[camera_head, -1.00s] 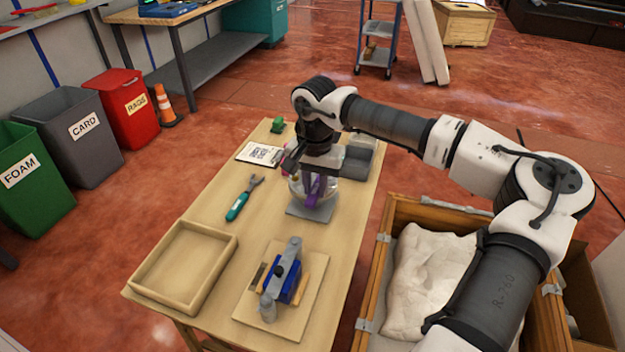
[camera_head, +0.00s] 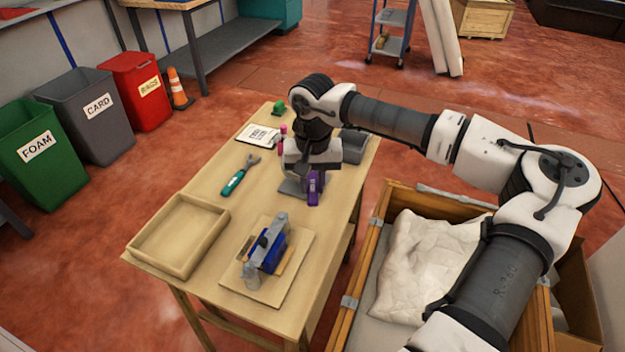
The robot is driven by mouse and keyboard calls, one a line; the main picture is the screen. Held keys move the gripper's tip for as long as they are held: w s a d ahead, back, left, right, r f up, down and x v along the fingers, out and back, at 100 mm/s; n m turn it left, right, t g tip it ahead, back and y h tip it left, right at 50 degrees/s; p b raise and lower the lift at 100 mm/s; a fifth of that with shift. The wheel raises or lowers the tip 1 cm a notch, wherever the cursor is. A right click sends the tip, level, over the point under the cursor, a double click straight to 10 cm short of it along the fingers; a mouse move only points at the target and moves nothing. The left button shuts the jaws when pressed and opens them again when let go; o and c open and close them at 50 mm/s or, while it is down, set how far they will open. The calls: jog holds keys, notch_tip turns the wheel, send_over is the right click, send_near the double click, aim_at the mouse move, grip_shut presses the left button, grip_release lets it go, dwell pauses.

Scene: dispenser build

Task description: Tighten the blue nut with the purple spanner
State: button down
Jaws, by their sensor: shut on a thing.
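The purple spanner (camera_head: 313,188) shows as a short purple piece below my gripper (camera_head: 312,172), which is shut on it. The spanner hangs over the right side of a grey plate (camera_head: 289,188) on the table. My gripper's body and wrist hide most of what stands on that plate. The blue nut cannot be made out; it may be behind my gripper. Pink bits (camera_head: 283,130) show just left of my wrist.
A teal-handled spanner (camera_head: 233,182) lies left on the table (camera_head: 210,190). An empty wooden tray (camera_head: 176,262) and a board with a blue clamp-like device (camera_head: 268,250) stand nearer. A clipboard (camera_head: 258,134), a green item (camera_head: 279,108) and a grey bin (camera_head: 354,147) are farther back.

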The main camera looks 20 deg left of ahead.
jog(key=shift+f+b, duration=0.5)
jog(key=shift+f, duration=0.55)
jog(key=shift+f+b, duration=1.05)
jog(key=shift+f, duration=0.2)
jog(key=shift+a, duration=0.1)
jog(key=shift+s+a+m+b, duration=0.15)
jog(key=shift+a+m+b, duration=0.2)
jog(key=shift+a+m, duration=0.25)
jog(key=shift+s+a+m+b, duration=0.15)
jog(key=shift+a+m+b, duration=0.15)
jog(key=shift+a+m, duration=0.3)
jog(key=shift+a+m+b, duration=0.55)
jog(key=shift+a+m, duration=0.55)
jog(key=shift+a, duration=0.2)
